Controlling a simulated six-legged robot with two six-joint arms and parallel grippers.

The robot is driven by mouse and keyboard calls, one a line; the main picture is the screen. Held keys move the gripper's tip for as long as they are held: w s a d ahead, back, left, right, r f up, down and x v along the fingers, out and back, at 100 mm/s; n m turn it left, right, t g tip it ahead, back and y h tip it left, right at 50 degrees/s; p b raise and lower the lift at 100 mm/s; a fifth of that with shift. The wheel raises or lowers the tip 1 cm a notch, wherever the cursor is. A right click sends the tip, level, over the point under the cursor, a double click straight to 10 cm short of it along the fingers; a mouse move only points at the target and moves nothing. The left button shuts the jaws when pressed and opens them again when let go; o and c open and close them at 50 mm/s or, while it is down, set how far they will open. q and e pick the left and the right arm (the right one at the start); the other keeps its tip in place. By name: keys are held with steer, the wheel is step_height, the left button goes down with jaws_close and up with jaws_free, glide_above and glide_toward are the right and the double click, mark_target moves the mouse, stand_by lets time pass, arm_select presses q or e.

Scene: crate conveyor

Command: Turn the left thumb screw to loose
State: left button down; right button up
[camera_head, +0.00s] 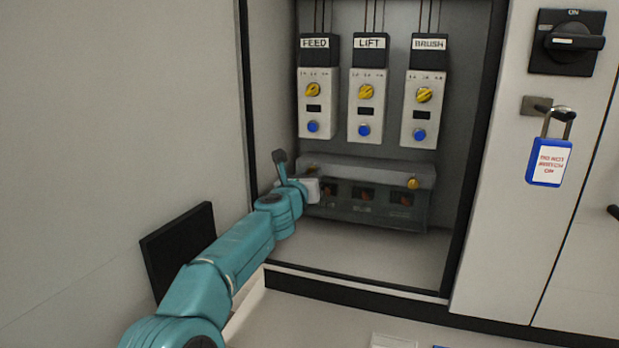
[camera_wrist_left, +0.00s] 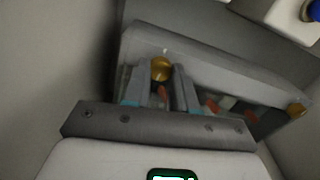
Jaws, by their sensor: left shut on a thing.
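The left thumb screw (camera_wrist_left: 161,69) is a round yellow knob on the grey cover in the left wrist view. My left gripper (camera_wrist_left: 160,82) is shut on it, with one finger on each side. My right gripper is not in view.
Three units labelled FEED (camera_head: 317,104), LIFT (camera_head: 367,106) and BRUSH (camera_head: 424,109) hang above the cover. A black rotary switch (camera_head: 568,42) and a blue padlock with a tag (camera_head: 548,162) are at the right. The cabinet's left wall is close to my arm.

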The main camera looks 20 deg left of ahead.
arm_select(q)
steer(key=shift+n, duration=0.6)
steer(key=c, duration=0.9)
jaws_free()
steer(key=s+b, duration=0.3)
steer(key=s, duration=0.2)
steer(key=s+b, duration=0.4)
steer(key=s, duration=0.2)
steer(key=s+b, duration=0.4)
steer(key=s, duration=0.1)
steer(key=shift+s+a, duration=0.2)
steer(key=shift+a, duration=0.05)
